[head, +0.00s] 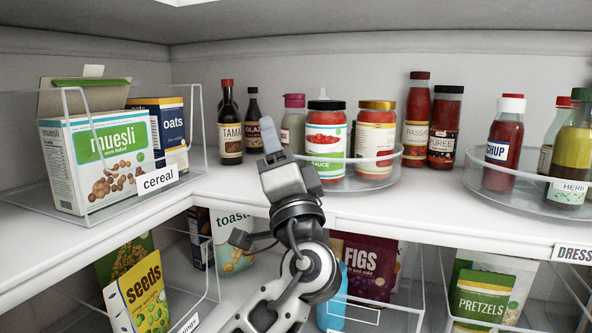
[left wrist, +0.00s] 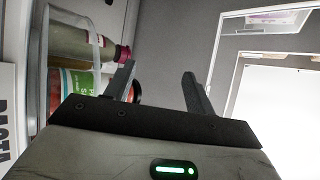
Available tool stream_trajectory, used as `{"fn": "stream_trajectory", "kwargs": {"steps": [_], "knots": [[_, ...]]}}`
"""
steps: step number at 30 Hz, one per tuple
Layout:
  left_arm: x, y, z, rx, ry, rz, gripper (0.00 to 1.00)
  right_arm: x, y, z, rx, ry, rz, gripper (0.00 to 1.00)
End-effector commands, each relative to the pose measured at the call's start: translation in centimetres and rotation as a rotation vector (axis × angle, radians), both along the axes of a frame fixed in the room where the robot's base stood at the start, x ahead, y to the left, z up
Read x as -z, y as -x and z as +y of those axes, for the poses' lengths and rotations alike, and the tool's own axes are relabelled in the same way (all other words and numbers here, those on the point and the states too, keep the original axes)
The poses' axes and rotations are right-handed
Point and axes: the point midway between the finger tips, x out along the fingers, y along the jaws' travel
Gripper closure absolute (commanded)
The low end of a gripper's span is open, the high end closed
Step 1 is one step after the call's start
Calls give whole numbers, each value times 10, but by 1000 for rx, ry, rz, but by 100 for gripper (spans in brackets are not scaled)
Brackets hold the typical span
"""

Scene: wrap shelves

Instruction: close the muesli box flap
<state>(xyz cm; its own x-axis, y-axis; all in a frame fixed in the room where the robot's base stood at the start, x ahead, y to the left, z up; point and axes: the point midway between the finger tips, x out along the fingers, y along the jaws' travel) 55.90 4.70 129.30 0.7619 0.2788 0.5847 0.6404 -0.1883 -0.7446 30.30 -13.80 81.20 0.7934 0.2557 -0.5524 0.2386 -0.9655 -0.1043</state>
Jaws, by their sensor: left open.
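The muesli box (head: 97,165) stands upright in a clear bin at the left of the upper shelf in the head view. Its top flap (head: 84,95) is up, showing a brown inner face and a small pale tab above. My left gripper (head: 272,142) is in the middle of the head view, pointing up, in front of the sauce bottles. It is well to the right of the box and apart from it. The left wrist view shows the two fingers (left wrist: 160,80) spread with nothing between them. The muesli box is not in the left wrist view. My right gripper is not in view.
An oats box (head: 168,125) stands beside the muesli box. The clear bin (head: 203,125) has a "cereal" label. Sauce bottles stand on a round clear tray (head: 372,172), with more on another tray (head: 480,190) at right. Lower bins hold pouches.

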Motion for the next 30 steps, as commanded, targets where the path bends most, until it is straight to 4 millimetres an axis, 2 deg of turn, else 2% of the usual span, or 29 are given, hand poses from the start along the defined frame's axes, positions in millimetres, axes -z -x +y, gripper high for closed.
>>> {"fn": "stream_trajectory", "kwargs": {"steps": [3, 9, 23, 26, 30], "knots": [[14, 8, -15, 40, -59, 18, 45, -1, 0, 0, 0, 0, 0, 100], [27, 17, -32, 84, -123, 34, 45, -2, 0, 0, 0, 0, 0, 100], [31, 21, -37, 98, -140, 37, 45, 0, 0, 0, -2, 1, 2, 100], [36, 22, -33, 110, -115, 38, 45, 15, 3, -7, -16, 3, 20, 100], [49, 25, -22, 162, -25, 45, 45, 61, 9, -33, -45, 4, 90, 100]]}}
